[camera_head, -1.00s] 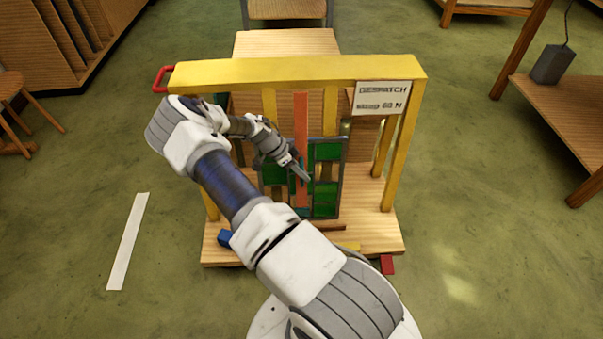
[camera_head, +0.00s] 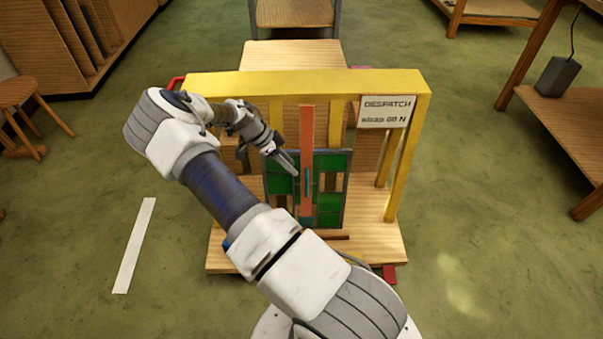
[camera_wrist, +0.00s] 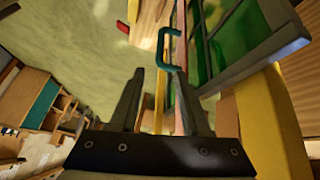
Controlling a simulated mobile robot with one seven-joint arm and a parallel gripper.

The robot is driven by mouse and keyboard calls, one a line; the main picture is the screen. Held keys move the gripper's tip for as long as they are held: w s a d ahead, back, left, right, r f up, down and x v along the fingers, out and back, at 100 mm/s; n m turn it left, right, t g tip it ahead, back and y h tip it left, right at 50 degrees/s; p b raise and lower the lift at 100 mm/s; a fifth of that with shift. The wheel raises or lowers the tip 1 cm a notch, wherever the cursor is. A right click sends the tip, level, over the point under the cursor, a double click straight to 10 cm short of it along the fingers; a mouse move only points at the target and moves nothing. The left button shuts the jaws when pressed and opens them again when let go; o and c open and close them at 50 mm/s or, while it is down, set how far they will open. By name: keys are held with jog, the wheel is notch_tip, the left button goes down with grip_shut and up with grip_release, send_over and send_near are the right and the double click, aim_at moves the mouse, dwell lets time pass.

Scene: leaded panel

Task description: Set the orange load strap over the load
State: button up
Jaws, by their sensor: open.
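The orange load strap (camera_head: 306,135) hangs upright in front of the green leaded panel (camera_head: 331,185), below the yellow frame's top beam. It carries a teal handle (camera_head: 307,182), which shows in the wrist view (camera_wrist: 163,50) just beyond my fingertips. My gripper (camera_head: 292,168) is open and empty, just left of the strap in the head view. In the wrist view its fingers (camera_wrist: 160,80) are spread apart, with the handle ahead of them and not between them. My arm hides the lower left of the panel and stand.
The yellow frame (camera_head: 300,84) stands on a wooden base (camera_head: 375,245) and bears a white sign (camera_head: 387,111). A red handle (camera_head: 176,83) sits at its left end. A red block (camera_head: 389,274) is at the base's front right. The floor on both sides is open.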

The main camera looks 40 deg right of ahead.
jog(key=p+v, duration=0.1)
jog(key=v, duration=0.5)
jog(key=shift+a, duration=0.2)
jog(key=shift+r, duration=0.15)
